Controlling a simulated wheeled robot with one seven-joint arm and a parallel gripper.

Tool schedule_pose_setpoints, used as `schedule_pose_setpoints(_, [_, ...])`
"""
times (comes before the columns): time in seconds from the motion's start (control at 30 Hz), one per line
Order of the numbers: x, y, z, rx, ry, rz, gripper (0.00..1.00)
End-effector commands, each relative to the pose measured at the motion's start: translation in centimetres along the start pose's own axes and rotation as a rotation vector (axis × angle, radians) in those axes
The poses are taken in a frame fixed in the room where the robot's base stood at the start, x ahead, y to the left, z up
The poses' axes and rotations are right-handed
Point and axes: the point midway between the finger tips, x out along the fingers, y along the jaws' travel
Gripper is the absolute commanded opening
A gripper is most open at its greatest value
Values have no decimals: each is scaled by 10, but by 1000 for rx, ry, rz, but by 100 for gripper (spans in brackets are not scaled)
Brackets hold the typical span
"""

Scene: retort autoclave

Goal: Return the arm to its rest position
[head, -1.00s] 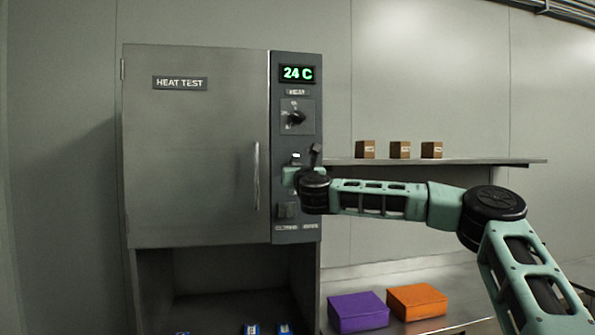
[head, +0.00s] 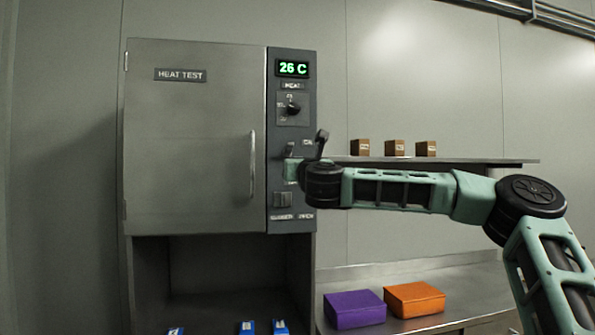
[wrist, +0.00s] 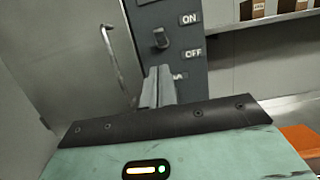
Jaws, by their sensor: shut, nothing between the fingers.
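My arm stretches in from the right in the head view, with its wrist in front of the control panel (head: 291,68) of the heat test cabinet (head: 190,130). My gripper (wrist: 160,75) is shut and empty in the wrist view, its fingertips pointing at the panel. They lie just below a dark switch (wrist: 161,38) with ON and OFF labels beside it; whether they touch the panel is not clear. In the head view the wrist largely hides the gripper and the switch.
The cabinet door is shut, with a vertical handle (head: 252,165). The green display (head: 293,68) reads 26 C above a heat knob (head: 292,107). A shelf (head: 470,160) holds small brown boxes. Purple (head: 355,309) and orange (head: 414,299) boxes sit on the lower counter (head: 462,294).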

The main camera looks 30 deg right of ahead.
Motion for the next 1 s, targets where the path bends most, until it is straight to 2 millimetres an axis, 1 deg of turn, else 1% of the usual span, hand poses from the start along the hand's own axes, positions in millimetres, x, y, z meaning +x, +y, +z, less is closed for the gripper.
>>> schedule_pose_setpoints(0.57, [-1,0,1,0,0,0,0])
schedule_pose_setpoints(0.63, [-4,11,-1,-21,0,24,0])
schedule_pose_setpoints(0.67, [-6,20,-2,-40,-1,45,0])
schedule_pose_setpoints(0.77, [-19,66,-11,-144,-6,151,0])
schedule_pose_setpoints(0.8, [-28,90,-16,-202,-10,211,0])
schedule_pose_setpoints(0.87, [-44,129,-26,-299,-20,308,0])
schedule_pose_setpoints(0.9, [-57,154,-34,-368,-28,378,0])
schedule_pose_setpoints(0.97, [-79,191,-47,-474,-46,481,0])
schedule_pose_setpoints(1.0, [-95,213,-56,-546,-60,551,0])
